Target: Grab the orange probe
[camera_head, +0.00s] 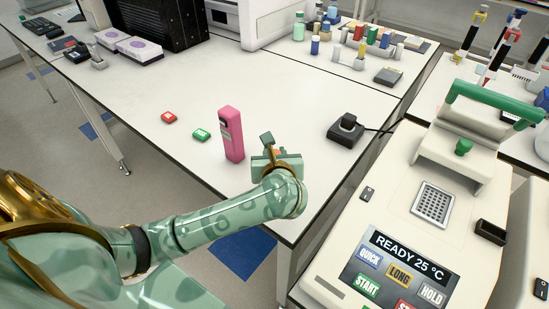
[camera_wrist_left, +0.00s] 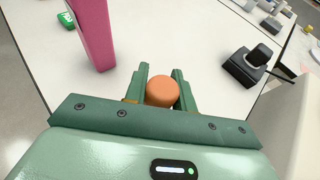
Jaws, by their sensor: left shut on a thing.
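The orange probe (camera_wrist_left: 162,92) shows in the left wrist view as a round orange end between the two green fingers of my left gripper (camera_wrist_left: 161,88). The fingers touch it on both sides, and the gripper is shut on it. The rest of the probe is hidden below its rounded end. In the head view my left gripper (camera_head: 268,145) is over the right part of the white table, just right of a pink upright device (camera_head: 231,134), and mostly hides the probe. My right gripper is in neither view.
A black device with a cable (camera_head: 346,131) stands right of the gripper. A red timer (camera_head: 169,117) and a green timer (camera_head: 201,135) lie left of the pink device. A thermal cycler (camera_head: 331,267) reading READY 25 °C stands at the right. The table's middle is clear.

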